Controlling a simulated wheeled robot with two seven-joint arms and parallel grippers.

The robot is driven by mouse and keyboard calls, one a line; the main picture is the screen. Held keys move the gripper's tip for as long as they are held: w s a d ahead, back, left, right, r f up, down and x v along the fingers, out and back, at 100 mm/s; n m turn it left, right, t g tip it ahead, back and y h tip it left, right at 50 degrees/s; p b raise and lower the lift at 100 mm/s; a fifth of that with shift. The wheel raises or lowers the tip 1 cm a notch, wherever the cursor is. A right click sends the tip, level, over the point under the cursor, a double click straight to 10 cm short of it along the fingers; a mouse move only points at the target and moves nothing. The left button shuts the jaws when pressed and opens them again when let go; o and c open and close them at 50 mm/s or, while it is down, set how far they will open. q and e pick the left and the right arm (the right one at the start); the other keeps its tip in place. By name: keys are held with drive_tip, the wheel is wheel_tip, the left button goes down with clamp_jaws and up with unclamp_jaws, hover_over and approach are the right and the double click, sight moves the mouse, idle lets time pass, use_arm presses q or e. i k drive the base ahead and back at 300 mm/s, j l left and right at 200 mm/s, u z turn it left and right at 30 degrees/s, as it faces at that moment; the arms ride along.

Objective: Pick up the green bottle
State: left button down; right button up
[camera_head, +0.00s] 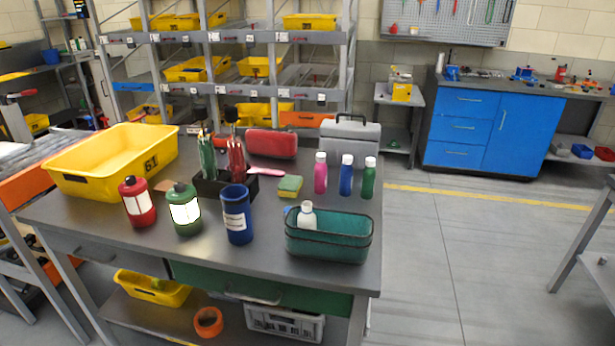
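A small green bottle (369,180) with a white cap stands upright near the right edge of the grey metal table (120,245). It is the rightmost of a row, beside a blue bottle (346,178) and a pink bottle (320,176), with small gaps between them. A teal basket (330,245) stands in front of the row, with a white bottle (307,216) inside it. Neither of my grippers shows in this view.
A grey toolbox (348,140) stands behind the bottles.

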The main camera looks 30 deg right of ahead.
sight(369, 172)
drive_tip(key=l+u, duration=0.4)
drive_tip(key=l, duration=0.2)
drive_tip(key=l+u, duration=0.4)
drive_tip(key=l, duration=0.2)
drive_tip(key=k+l+u, duration=0.15)
drive_tip(key=l+u, duration=0.3)
drive_tip(key=l, duration=0.1)
